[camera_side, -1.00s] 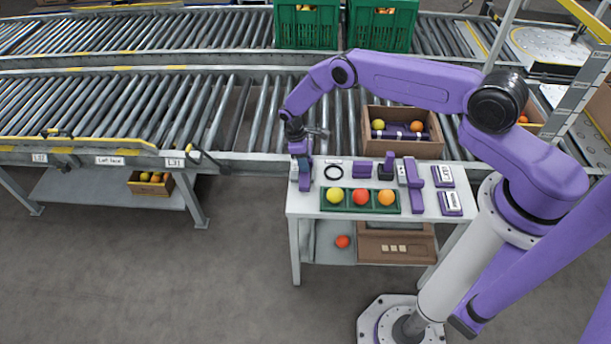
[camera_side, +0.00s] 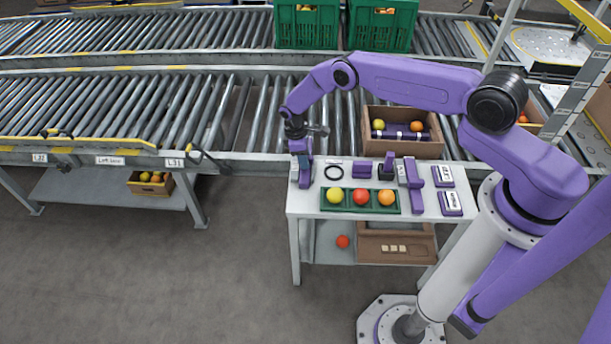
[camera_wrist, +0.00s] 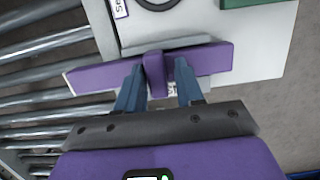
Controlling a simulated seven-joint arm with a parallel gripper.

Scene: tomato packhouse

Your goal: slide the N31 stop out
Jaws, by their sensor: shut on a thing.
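The stop, a purple bar (camera_wrist: 208,60) with an upright fin handle (camera_wrist: 154,74), lies across the left end of the white table. My gripper (camera_wrist: 159,68) is shut on the fin, with one blue finger on each side of it in the wrist view. A white label beside the fin is mostly hidden by a finger, so I cannot read its name. In the side view my gripper (camera_side: 304,176) points down at the table's left edge, and the stop is largely hidden behind it. The bar's left end in the wrist view reaches past the table edge towards the rollers.
A green tray (camera_side: 361,210) with three fruits sits at the table's front. A black ring (camera_side: 334,173) lies right of my gripper. A second purple bar (camera_side: 413,174) stands farther right. The roller conveyor (camera_side: 235,125) runs behind, with a cardboard box (camera_side: 405,149) at its edge.

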